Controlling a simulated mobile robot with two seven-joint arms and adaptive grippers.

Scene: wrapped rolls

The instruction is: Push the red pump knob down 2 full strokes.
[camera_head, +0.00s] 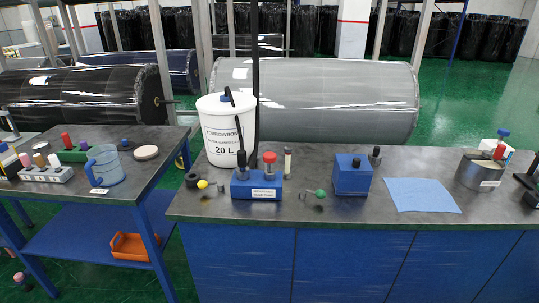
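A red knob (269,157) tops a short pale cylinder on a blue block (256,187) with a white label, near the front of the dark worktop. A black upright handle (241,160) stands on the same block, left of the red knob. I take this red knob to be the pump knob, but the label is too small to read. Neither of my grippers shows in this view.
A white 20 L bucket (219,135) stands behind the block. A thin dark post (255,70) rises behind it. Yellow (202,184) and green (320,194) knobs flank it. A second blue block (352,178) and blue sheet (422,195) lie right. A side table (110,186) stands left.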

